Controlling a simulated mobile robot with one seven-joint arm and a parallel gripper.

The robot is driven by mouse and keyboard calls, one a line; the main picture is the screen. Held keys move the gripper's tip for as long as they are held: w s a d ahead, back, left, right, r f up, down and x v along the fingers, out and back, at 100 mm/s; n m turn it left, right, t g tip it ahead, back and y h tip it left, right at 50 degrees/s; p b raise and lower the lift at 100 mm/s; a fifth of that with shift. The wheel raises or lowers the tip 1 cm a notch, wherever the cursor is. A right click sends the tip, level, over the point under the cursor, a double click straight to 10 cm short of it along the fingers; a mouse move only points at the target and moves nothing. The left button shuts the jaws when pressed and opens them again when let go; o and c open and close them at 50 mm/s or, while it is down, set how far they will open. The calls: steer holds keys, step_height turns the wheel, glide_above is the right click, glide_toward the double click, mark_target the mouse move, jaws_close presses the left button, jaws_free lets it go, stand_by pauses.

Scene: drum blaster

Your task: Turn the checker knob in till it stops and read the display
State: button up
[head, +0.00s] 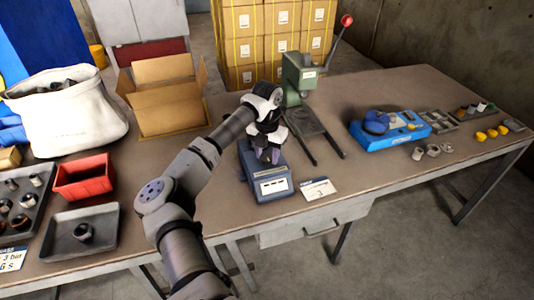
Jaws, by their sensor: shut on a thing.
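The checker (284,172) is a blue-grey box on the table in front of the green press. Its front face carries a pale display panel (273,186). Any reading is too small to make out in the head view. My gripper (271,155) reaches down onto the top of the checker and is shut on its knob. The knob is hidden behind my fingers and wrist, so its turn cannot be seen.
The green press (293,75) with a red-tipped lever stands close behind. A card (317,189) marked 3 lies right of the checker. An open carton (168,100), red bin (83,179) and grey tray (62,248) stand left. A blue fixture (405,130) stands right.

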steer(key=shift+m+b, duration=0.3)
steer(key=shift+m, duration=0.1)
steer(key=m+b, duration=0.3)
steer(key=shift+f+m, duration=0.1)
steer(key=shift+m, duration=0.3)
steer(key=m+b, duration=0.2)
steer(key=m, duration=0.3)
steer(key=shift+b, duration=0.3)
steer(key=m+b, duration=0.1)
steer(key=m, duration=0.4)
steer(key=shift+m, duration=0.4)
steer(key=m, duration=0.5)
steer(key=shift+r, duration=0.2)
steer(key=o, duration=1)
